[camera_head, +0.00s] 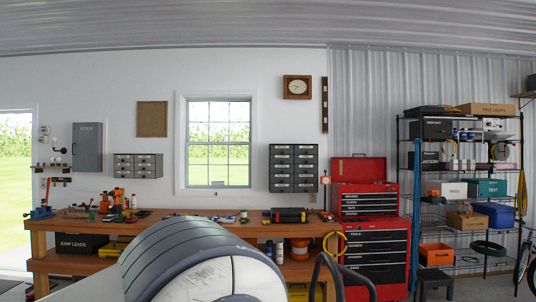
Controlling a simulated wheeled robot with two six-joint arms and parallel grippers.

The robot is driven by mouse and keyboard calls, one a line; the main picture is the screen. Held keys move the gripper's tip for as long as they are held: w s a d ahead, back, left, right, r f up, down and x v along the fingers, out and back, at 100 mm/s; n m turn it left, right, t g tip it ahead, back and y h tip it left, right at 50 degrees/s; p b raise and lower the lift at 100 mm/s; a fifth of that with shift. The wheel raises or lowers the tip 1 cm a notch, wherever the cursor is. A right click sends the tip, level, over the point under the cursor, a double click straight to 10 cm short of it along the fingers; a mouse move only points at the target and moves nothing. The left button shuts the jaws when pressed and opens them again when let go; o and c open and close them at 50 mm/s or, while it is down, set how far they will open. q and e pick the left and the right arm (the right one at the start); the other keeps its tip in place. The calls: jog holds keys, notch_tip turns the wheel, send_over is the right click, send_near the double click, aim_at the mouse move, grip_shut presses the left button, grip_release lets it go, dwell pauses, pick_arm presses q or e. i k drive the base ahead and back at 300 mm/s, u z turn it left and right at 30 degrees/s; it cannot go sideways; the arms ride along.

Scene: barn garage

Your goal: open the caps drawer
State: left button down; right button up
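No drawer label that I can read says caps. A dark grey small-drawer cabinet (293,168) hangs on the wall right of the window, its drawers apparently shut. A smaller grey drawer cabinet (138,165) hangs left of the window, also apparently shut. Labels on both are too small to read. A red tool chest (364,202) with dark labelled drawers has its lid up; it stands on a red cabinet (376,256) with dark drawers that look shut. Neither of my grippers is in view.
A wooden workbench (250,228) with tools and bottles runs below the wall cabinets. A large dark grey and white rounded form (200,262) blocks the lower middle of the view. Loaded shelving (462,227) and a black stool (434,279) stand right.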

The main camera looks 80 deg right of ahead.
aim_at(299, 149)
jog(key=z, duration=0.05)
jog(key=k, duration=1.45)
jog(key=z, duration=3.3)
jog(key=i, duration=3.35)
jog(key=u, duration=1.1)
jog(key=i, duration=1.65)
